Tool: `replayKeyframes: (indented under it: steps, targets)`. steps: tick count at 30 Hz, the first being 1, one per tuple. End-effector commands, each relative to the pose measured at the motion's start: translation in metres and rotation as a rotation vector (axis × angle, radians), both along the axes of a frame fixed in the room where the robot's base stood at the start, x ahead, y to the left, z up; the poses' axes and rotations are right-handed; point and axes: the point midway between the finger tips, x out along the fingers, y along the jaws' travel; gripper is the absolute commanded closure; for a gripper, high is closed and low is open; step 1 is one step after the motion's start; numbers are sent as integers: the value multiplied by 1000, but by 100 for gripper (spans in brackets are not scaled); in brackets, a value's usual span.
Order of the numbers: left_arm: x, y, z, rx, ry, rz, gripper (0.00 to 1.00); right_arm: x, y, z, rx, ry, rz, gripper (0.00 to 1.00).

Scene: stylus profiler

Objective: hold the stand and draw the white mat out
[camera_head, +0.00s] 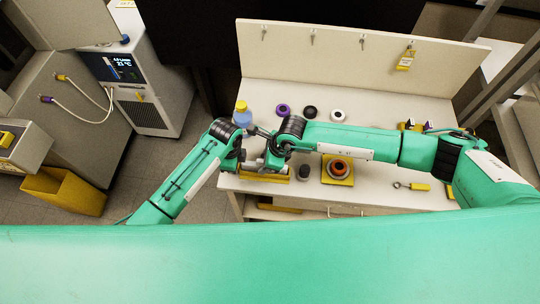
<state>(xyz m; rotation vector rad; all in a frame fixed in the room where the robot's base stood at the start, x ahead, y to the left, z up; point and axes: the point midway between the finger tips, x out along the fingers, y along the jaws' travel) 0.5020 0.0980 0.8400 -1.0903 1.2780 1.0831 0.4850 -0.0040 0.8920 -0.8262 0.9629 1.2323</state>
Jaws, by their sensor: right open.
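My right gripper (268,161) is open above the front left part of the white table (390,195). My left gripper (243,163) is at the table's left front edge, close to the right one; its fingers are too small and covered to read. A yellow piece (270,178) lies just below the two grippers, partly hidden by them. An orange and dark round piece (338,168) sits on a yellow square base (338,181); I cannot tell whether this is the stand. I cannot make out a white mat against the pale table top.
Purple (283,110), black (310,112) and white (338,115) rings lie at the back. A yellow-capped blue bottle (242,117) stands at the back left. A dark lump (304,172) and a yellow-handled tool (419,187) lie in front. A panel (340,65) closes the back.

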Motion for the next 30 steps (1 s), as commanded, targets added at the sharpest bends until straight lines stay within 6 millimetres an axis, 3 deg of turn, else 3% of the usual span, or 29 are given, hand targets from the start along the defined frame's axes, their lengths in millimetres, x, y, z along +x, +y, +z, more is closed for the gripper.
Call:
replayKeyframes:
  steps: [1, 10, 17, 19, 20, 22, 30]
  targets:
    - [-5, 4, -8, 10, 15, 1, 100, 0, 1, -4, -1, 1, -1, 58]
    - [-5, 4, -8, 10, 15, 1, 100, 0, 1, -6, 0, -1, 0, 58]
    - [-5, 4, -8, 10, 15, 1, 100, 0, 1, -5, 0, -1, -1, 100]
    - [-5, 4, -8, 10, 15, 2, 100, 0, 1, -5, 0, 0, -1, 100]
    - [-5, 4, -8, 10, 15, 2, 100, 0, 1, -5, 0, 0, -1, 90]
    - [-5, 4, -8, 10, 15, 2, 100, 0, 1, -5, 0, 0, -1, 100]
    - [-5, 4, -8, 10, 15, 2, 100, 0, 1, -5, 0, -1, -1, 100]
